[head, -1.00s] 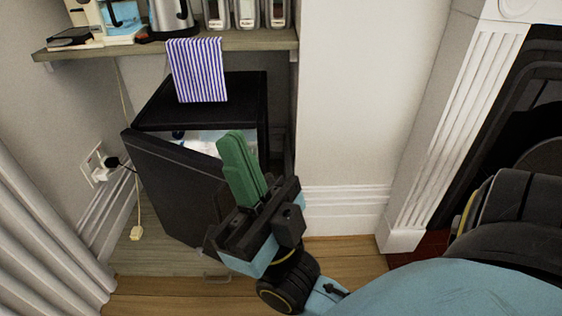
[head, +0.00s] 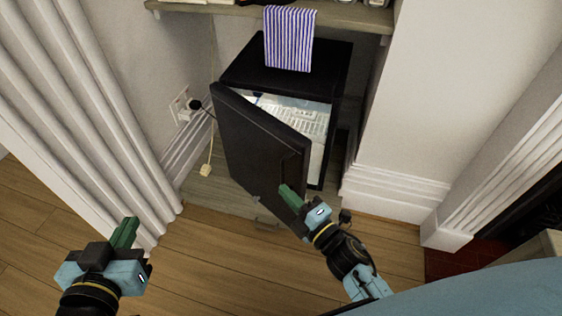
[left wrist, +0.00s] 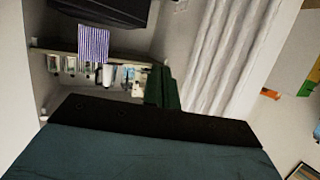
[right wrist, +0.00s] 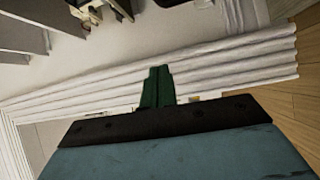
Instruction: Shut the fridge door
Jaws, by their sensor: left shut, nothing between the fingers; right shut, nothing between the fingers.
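The black mini fridge (head: 290,67) stands under a shelf, its lit interior with a white wire rack showing. Its black door (head: 255,140) is open, swung out toward me, with its hinge side hidden. My right gripper (head: 290,196) is shut and empty. It is in front of the door's lower free edge; I cannot tell whether it touches. My left gripper (head: 124,232) is shut and empty, left of the door over the wooden floor. In the left wrist view, its green fingers (left wrist: 161,88) are together, with a dark body, likely the fridge (left wrist: 110,8), beyond.
A purple-and-white striped towel (head: 289,40) hangs from the shelf (head: 345,17) over the fridge top. A white curtain (head: 85,110) hangs at left. A wall socket with a black plug (head: 186,105) is beside the door. A white skirting (head: 395,190) lies right; floor in front is clear.

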